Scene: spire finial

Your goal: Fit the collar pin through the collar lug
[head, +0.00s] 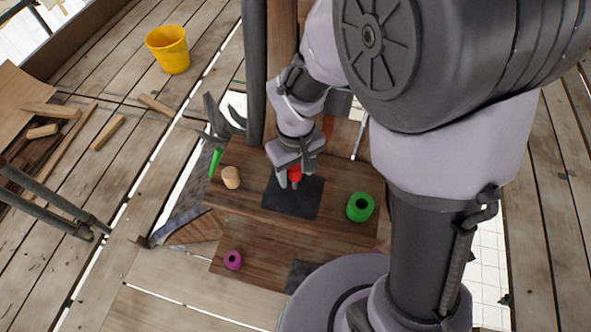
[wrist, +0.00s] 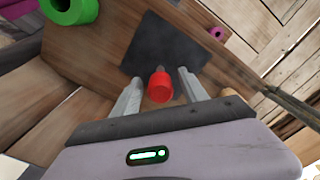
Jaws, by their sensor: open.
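A red-headed piece (head: 295,173), which looks like a pin, stands on a dark square mat (head: 308,205) on the wooden workboard. My gripper (head: 291,181) is over the mat at this piece. In the wrist view the red head (wrist: 160,87) is between the two open fingers (wrist: 159,78), with a gap visible on each side. The part below the head is mostly hidden. I cannot make out for sure which part is the collar lug; my arm covers part of the scene.
A green ring (head: 360,207) sits right of the mat, a magenta ring (head: 233,260) at front left, a pale wooden cylinder (head: 231,177) and a slim green piece (head: 215,162) at left. A dark post (head: 254,70) rises behind. A yellow bucket (head: 168,49) stands far left.

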